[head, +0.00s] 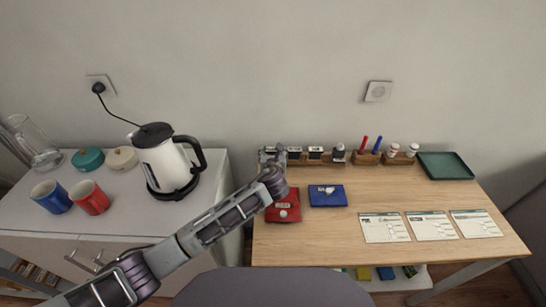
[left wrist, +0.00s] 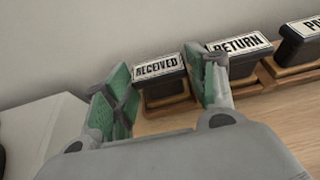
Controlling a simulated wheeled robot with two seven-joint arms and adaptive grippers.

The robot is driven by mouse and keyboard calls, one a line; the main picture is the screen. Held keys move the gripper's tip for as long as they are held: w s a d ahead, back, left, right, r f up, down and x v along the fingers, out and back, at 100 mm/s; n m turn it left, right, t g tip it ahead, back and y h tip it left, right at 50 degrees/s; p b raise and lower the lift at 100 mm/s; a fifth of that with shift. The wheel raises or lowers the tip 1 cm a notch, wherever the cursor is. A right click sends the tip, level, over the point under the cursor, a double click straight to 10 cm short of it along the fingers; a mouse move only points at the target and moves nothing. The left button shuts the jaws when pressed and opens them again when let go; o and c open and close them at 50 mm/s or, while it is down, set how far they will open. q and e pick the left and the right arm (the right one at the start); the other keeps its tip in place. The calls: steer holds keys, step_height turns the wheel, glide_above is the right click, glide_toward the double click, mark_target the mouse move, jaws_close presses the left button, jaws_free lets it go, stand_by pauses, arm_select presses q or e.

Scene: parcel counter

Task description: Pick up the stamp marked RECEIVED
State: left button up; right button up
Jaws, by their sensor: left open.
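The stamp marked RECEIVED (left wrist: 160,74) shows in the left wrist view as a dark block with a white label on top, upright in a wooden holder. My left gripper (left wrist: 163,62) is open, with one green-padded finger on each side of this stamp. I cannot tell whether either finger touches it. The RETURN stamp (left wrist: 244,46) stands just to the right, close to the right finger. In the head view my left gripper (head: 271,156) is at the left end of the stamp row and hides the RECEIVED stamp. My right gripper is not in view.
More stamps (head: 315,154) continue the row rightward on the wooden table (head: 365,193). A red pad (head: 284,212) and a blue pad (head: 327,196) lie in front. Paper forms (head: 432,226) and a green tray (head: 445,165) are to the right. A kettle (head: 165,162) stands on the left cabinet.

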arm_select(q)
steer(key=shift+x, duration=0.9)
steer(key=c, duration=0.7)
